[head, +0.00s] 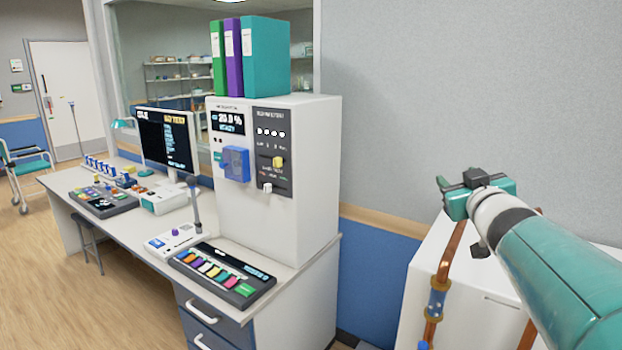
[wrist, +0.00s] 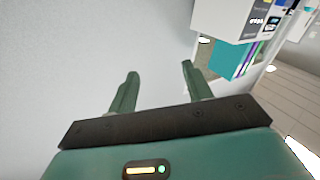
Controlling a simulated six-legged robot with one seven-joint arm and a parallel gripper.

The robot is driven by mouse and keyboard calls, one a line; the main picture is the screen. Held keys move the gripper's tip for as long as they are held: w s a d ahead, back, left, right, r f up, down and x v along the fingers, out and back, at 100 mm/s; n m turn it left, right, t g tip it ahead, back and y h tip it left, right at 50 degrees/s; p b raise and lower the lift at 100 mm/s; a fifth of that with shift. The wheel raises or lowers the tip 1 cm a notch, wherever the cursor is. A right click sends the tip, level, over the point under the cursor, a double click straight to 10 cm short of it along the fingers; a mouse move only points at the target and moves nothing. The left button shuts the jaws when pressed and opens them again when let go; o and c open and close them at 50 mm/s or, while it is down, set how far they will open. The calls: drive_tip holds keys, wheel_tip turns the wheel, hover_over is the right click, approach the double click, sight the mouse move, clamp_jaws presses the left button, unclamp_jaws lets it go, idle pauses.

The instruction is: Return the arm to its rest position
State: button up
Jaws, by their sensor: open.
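My arm comes in from the right edge of the head view, teal and white. My gripper (head: 441,190) is at its end, raised in front of the bare grey wall and pointing left. In the wrist view its two green fingers (wrist: 160,82) stand apart with nothing between them. The gripper touches nothing that I can see. Its fingers are small and partly hidden by the gripper body in the head view.
A white cabinet (head: 318,190) with binders (head: 265,57) on top stands on the desk (head: 130,217) left of my gripper. A white unit (head: 425,262) with copper pipes (head: 445,262) is below my arm. The space between cabinet and gripper is free.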

drive_tip(key=s+a+f+m+g, duration=0.1)
drive_tip(key=s+a+f+g, duration=0.3)
drive_tip(key=s+f, duration=0.3)
drive_tip(key=s+a+f+g, duration=0.4)
drive_tip(key=s+f, duration=0.4)
drive_tip(key=s, duration=0.3)
drive_tip(key=s+a+f+m+g+y, duration=0.1)
drive_tip(key=s+a+f+g, duration=0.3)
drive_tip(key=s+f, duration=0.4)
drive_tip(key=shift+s+a+m+g, duration=0.3)
drive_tip(key=shift+s+a, duration=0.25)
drive_tip(key=shift+s, duration=0.3)
